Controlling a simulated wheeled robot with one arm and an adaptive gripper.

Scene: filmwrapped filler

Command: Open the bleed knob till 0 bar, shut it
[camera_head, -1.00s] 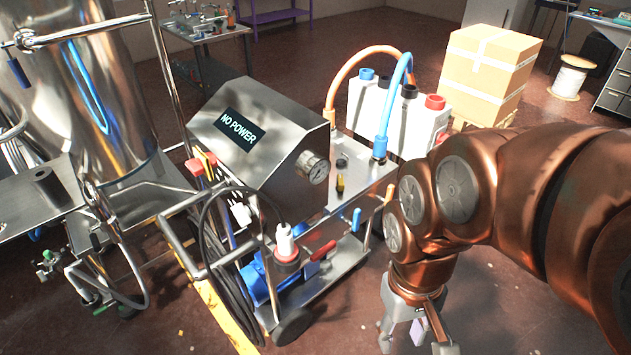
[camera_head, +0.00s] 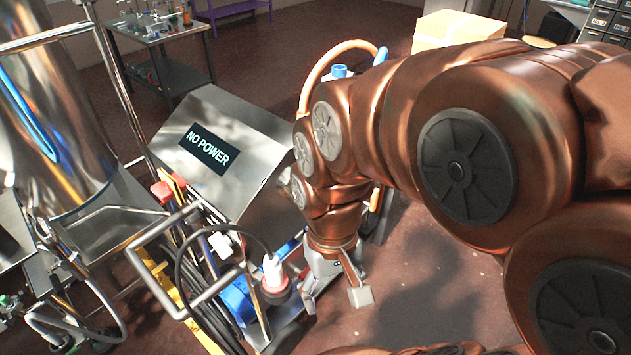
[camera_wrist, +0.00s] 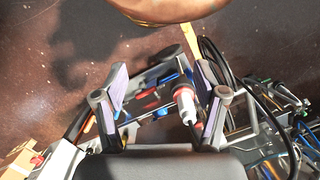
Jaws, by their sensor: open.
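The steel cart housing (camera_head: 262,127) with its "NO POWER" display (camera_head: 204,149) is left of my arm in the head view. My arm covers the side of the housing where the pressure gauge and small fittings were visible earlier. The bleed knob and gauge cannot be made out now, so no pressure reading shows. My gripper (camera_head: 335,293) hangs beside the cart, pointing down, with its fingers apart. In the wrist view my gripper (camera_wrist: 163,98) is open, with nothing held. The white and red plug (camera_wrist: 185,102) and a red handle (camera_wrist: 148,94) show beyond the fingers.
The plug (camera_head: 273,274) and its black cable stand at the cart's front, near my gripper. A bent push handle (camera_head: 150,275) juts out left. An orange hose (camera_head: 322,62) arches behind my arm. Bare floor (camera_head: 440,290) lies right of the gripper.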

